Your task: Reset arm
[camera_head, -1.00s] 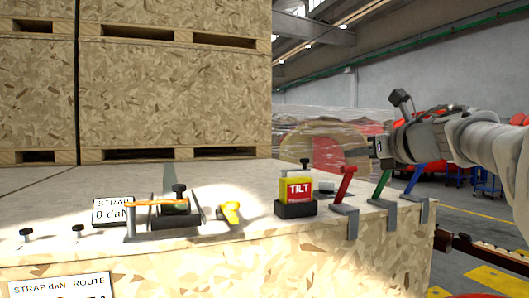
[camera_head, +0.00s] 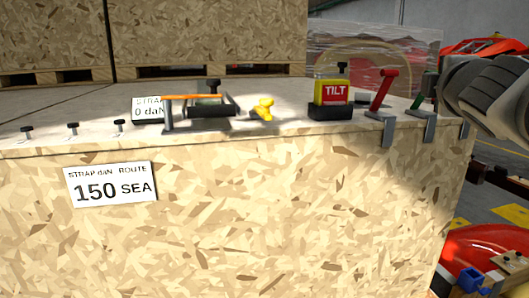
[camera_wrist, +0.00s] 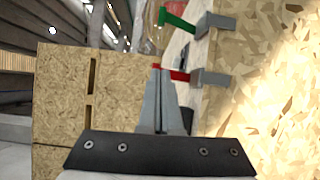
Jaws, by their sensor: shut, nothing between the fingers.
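My gripper (camera_wrist: 163,100) is shut and empty in the wrist view, with its two fingers together. In that picture the fingers overlap a red lever (camera_wrist: 181,76), and I cannot tell whether they touch it. A green lever (camera_wrist: 177,18) shows above. In the head view my arm comes in at the right, and my gripper cannot be made out clearly. The red lever (camera_head: 382,90) and the green lever (camera_head: 427,88) stand clamped at the right end of the crate top.
A label (camera_head: 110,185) reads 150 SEA; a small display (camera_head: 147,109) reads 0 daN. Stacked crates (camera_head: 205,32) stand behind.

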